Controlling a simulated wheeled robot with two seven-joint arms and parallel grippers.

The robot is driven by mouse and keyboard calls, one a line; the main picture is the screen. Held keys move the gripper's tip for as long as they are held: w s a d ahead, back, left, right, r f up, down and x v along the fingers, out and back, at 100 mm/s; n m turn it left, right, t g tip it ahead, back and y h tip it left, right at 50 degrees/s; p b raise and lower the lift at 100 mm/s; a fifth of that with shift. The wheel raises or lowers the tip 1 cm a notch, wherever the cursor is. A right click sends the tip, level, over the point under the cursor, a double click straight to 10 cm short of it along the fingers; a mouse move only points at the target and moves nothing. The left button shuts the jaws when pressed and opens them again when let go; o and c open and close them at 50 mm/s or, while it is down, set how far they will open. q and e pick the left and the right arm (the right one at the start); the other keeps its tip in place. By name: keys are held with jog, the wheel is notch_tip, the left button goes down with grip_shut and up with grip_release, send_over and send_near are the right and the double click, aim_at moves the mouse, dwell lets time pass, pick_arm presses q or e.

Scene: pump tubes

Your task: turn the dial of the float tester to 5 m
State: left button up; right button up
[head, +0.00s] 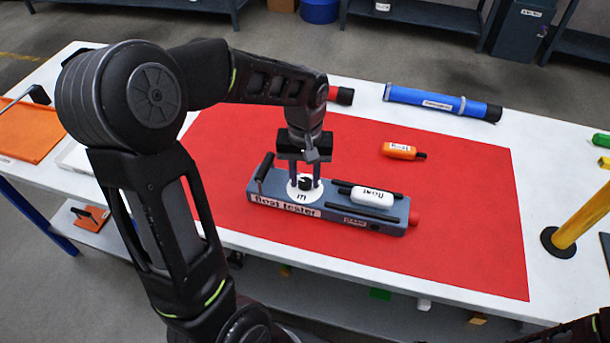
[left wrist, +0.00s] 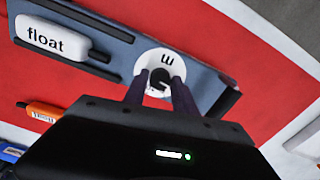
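The float tester (head: 340,207) is a blue-grey box with a black handle at its left end and a red knob at its right end. Its white dial (head: 303,188) has a black centre knob and an "m" mark; the dial also shows in the left wrist view (left wrist: 162,58). My left gripper (head: 305,181) points down over the dial. Its two fingers (left wrist: 159,80) stand apart on either side of the centre knob, with no clear contact. The dial's other markings are too small or hidden to read. My right gripper is out of view.
A white float (head: 372,196) lies between black rods on the tester. An orange float (head: 400,151) lies on the red mat (head: 455,240) behind it. The mat right of the tester is clear.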

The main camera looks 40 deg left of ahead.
pick_arm(q)
grip_shut()
jog(key=shift+m, duration=0.4)
jog(key=m, duration=0.3)
jog(key=shift+m, duration=0.4)
jog(key=m, duration=0.4)
jog(key=shift+m, duration=0.3)
jog(key=shift+o, duration=2.2)
grip_release()
jog(key=shift+r, duration=0.15)
